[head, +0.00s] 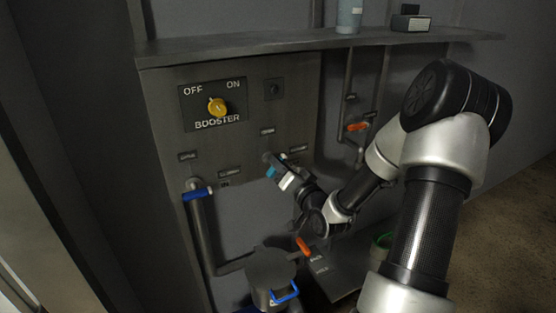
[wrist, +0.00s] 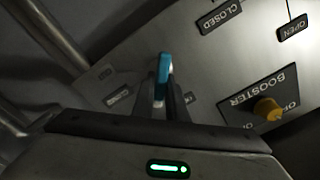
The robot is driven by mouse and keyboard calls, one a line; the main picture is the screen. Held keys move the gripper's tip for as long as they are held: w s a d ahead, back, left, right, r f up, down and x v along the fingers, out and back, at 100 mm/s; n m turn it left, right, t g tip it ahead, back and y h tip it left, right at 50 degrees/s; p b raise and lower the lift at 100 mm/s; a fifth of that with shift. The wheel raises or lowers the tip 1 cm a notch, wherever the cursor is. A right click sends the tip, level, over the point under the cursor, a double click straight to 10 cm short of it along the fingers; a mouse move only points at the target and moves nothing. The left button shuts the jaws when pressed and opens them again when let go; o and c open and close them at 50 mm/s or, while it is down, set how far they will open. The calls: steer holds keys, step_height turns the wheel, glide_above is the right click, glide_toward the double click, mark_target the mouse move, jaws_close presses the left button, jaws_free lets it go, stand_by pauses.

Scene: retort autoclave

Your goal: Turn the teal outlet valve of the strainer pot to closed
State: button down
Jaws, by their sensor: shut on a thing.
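The teal valve handle (head: 271,172) shows at the tip of my gripper (head: 278,174), in front of the grey panel. In the wrist view the teal handle (wrist: 163,76) stands between the two fingers of my gripper (wrist: 165,95), which is shut on it. A CLOSED label (wrist: 220,16) and an OPEN label (wrist: 298,27) are on the panel above and right of the handle there. The valve's body is mostly hidden by the gripper. A grey lidded pot (head: 271,268) stands low in the head view; I cannot tell whether it is the strainer pot.
A yellow booster knob (head: 217,107) is on the panel, upper left of my gripper. A blue-handled valve (head: 198,193) sits left on a pipe. A shelf (head: 290,42) juts out above.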

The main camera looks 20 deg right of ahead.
steer(key=m+p, duration=0.2)
steer(key=m, duration=0.3)
steer(key=shift+d+f+m+p, duration=0.1)
steer(key=shift+m+p, duration=0.2)
steer(key=shift+f+m+p, duration=0.2)
steer(key=shift+m+p, duration=0.6)
steer(key=shift+m, duration=1.1)
steer(key=c, duration=1.8)
jaws_free()
steer(key=shift+o, duration=0.2)
steer(key=s+p, duration=0.2)
steer(key=s, duration=1.5)
steer(key=shift+s+d, duration=0.25)
steer(key=shift+d, duration=0.05)
